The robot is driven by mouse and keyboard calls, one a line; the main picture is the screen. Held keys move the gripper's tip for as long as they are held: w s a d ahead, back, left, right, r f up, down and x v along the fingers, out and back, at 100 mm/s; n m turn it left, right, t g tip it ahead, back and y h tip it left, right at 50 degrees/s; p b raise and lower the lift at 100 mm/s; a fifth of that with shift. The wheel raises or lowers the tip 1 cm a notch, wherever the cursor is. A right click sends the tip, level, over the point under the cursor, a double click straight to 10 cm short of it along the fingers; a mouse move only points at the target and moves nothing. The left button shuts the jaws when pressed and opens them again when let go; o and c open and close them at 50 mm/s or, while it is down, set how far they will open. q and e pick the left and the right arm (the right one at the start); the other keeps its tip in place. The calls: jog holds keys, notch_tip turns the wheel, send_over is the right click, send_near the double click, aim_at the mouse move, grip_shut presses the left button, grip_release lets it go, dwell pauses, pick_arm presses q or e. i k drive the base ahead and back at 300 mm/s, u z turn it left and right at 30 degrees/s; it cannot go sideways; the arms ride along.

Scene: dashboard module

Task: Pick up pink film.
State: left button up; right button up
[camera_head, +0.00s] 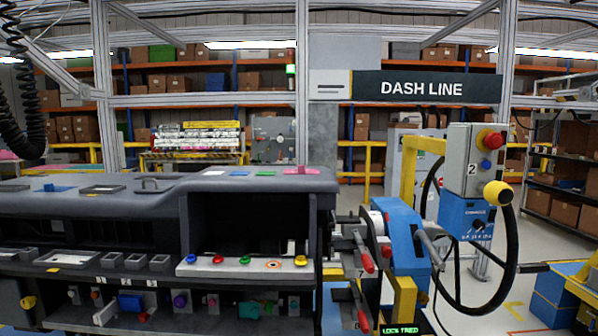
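The pink film (301,170) is a small flat pink piece with a slightly raised part. It lies on top of the dark grey dashboard module (130,205), near the right end of its upper surface. Neither of my grippers shows in the head view, so I cannot see where they are relative to the film.
A green piece (266,173) and blue pieces (58,188) lie on the same top. A blue fixture with red-handled clamps (402,240) stands right of the module. Beside it are a black wheel (513,245) and a control box with a red button (475,160).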

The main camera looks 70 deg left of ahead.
aim_at(301, 169)
jog(key=u, duration=2.25)
